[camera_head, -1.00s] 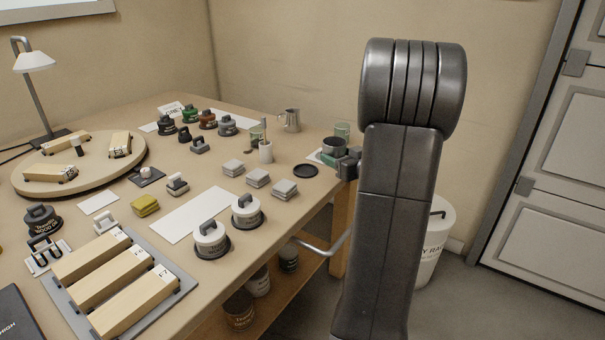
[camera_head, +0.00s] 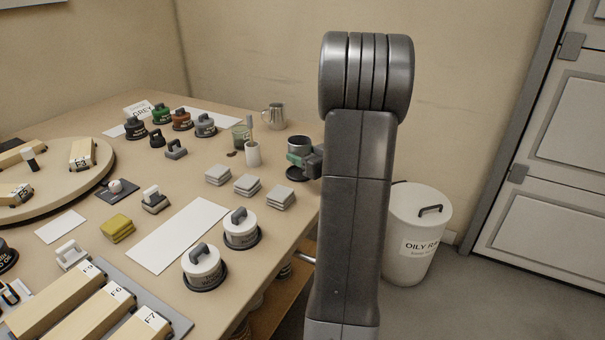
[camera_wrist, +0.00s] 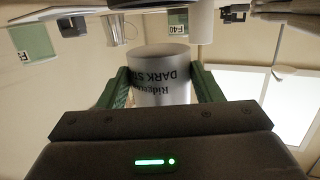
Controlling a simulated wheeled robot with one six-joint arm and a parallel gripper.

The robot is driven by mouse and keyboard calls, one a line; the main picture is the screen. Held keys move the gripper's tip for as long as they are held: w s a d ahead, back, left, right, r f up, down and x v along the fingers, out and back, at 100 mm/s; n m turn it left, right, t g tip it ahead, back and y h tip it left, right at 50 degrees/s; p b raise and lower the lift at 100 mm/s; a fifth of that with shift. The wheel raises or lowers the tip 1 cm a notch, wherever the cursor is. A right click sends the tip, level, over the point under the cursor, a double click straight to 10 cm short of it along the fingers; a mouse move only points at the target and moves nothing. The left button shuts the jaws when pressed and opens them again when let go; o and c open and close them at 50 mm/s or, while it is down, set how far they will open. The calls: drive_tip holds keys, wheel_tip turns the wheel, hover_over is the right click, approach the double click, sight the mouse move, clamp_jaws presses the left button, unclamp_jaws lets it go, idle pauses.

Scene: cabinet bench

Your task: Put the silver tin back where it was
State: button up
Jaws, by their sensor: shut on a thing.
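The silver tin (camera_head: 298,143) is held at the far right edge of the bench, with its dark top facing up. My gripper (camera_head: 307,160) is shut on it. In the wrist view the silver tin (camera_wrist: 160,78) sits between the two green fingers of my gripper (camera_wrist: 160,92), and its label partly reads "DARK ST". A black round disc (camera_head: 296,174) lies on the bench just below the tin in the head view. The tin appears over or just behind the disc, with its base partly hidden, so I cannot tell whether they touch.
Several grey stacked pads (camera_head: 247,185) lie in front. A white bin (camera_head: 419,235) stands on the floor at right.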

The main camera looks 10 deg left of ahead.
drive_tip(key=shift+f+b, duration=0.7)
drive_tip(key=shift+f, duration=1.65)
drive_tip(key=shift+f, duration=0.1)
drive_tip(key=o, duration=1.1)
drive_tip(key=shift+d+r, duration=0.1)
drive_tip(key=shift+r, duration=0.1)
drive_tip(key=p+v, duration=0.2)
drive_tip(key=v, duration=0.9)
drive_tip(key=shift+s+d+f, duration=0.1)
drive_tip(key=shift+s+d, duration=0.15)
drive_tip(key=shift+s, duration=0.1)
